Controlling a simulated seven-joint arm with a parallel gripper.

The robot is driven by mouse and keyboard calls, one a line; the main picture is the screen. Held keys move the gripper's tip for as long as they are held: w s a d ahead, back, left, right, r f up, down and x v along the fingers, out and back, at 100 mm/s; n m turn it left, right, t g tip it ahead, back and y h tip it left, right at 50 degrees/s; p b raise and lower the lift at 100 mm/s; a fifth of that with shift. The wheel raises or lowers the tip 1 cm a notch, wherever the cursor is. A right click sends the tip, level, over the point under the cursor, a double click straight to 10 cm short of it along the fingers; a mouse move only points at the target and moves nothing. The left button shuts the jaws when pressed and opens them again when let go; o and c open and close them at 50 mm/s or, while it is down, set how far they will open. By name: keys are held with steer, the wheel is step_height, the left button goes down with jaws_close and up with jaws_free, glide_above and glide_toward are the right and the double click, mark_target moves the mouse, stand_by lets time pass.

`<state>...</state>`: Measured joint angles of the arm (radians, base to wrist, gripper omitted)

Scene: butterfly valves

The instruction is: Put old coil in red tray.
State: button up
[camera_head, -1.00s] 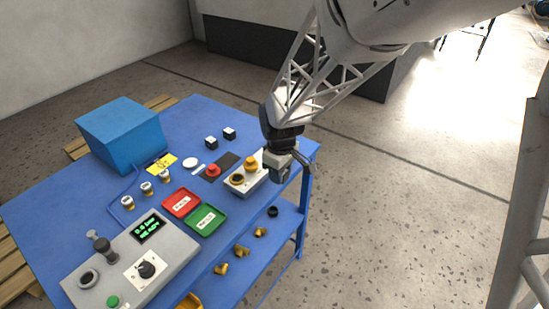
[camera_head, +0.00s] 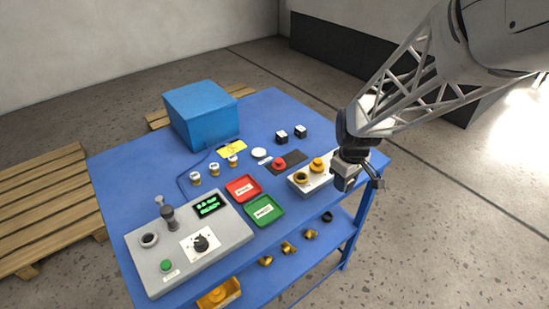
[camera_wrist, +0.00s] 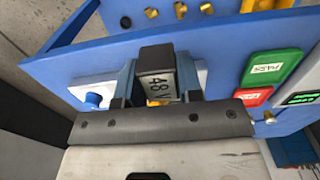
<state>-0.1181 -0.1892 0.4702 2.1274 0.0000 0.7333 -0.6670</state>
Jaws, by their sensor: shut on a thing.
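My gripper (camera_head: 345,182) is at the right edge of the blue table, beside the grey valve block. In the wrist view my gripper (camera_wrist: 157,88) is shut on a dark coil (camera_wrist: 157,72) with a grey label reading 48 V. In the head view the coil is hard to make out between the fingers. The red tray (camera_head: 232,190) lies on the table left of my gripper, with a white label inside. It also shows at the right in the wrist view (camera_wrist: 247,101). Nothing but the label shows in it.
A green tray (camera_head: 252,216) adjoins the red tray. The valve block (camera_head: 300,187) with brass and yellow fittings stands between my gripper and the trays. Two black-and-white blocks (camera_head: 281,135) stand behind. A grey control panel (camera_head: 160,262) and blue box (camera_head: 203,115) are farther left.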

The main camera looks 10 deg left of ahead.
steer(key=shift+s+a, duration=0.15)
steer(key=shift+a, duration=0.45)
steer(key=s+a, duration=0.1)
steer(key=a, duration=0.2)
steer(key=s+a, duration=0.1)
steer(key=a, duration=0.2)
steer(key=s+a+f, duration=0.1)
steer(key=s+a, duration=0.1)
steer(key=a, duration=0.2)
steer(key=shift+s+f, duration=0.1)
steer(key=s+a, duration=0.2)
steer(key=a, duration=0.1)
steer(key=s+a, duration=0.2)
steer(key=a, duration=0.1)
steer(key=s+a+f, duration=0.1)
steer(key=s+a, duration=0.1)
steer(key=shift+a, duration=0.4)
steer(key=shift+s+a+f, duration=0.1)
steer(key=shift+s+a, duration=0.35)
glide_above(244, 190)
steer(key=shift+w+a+f, duration=0.1)
steer(key=shift+f, duration=0.65)
steer(key=shift+f, duration=0.1)
steer(key=shift+f, duration=1.65)
steer(key=shift+f, duration=0.15)
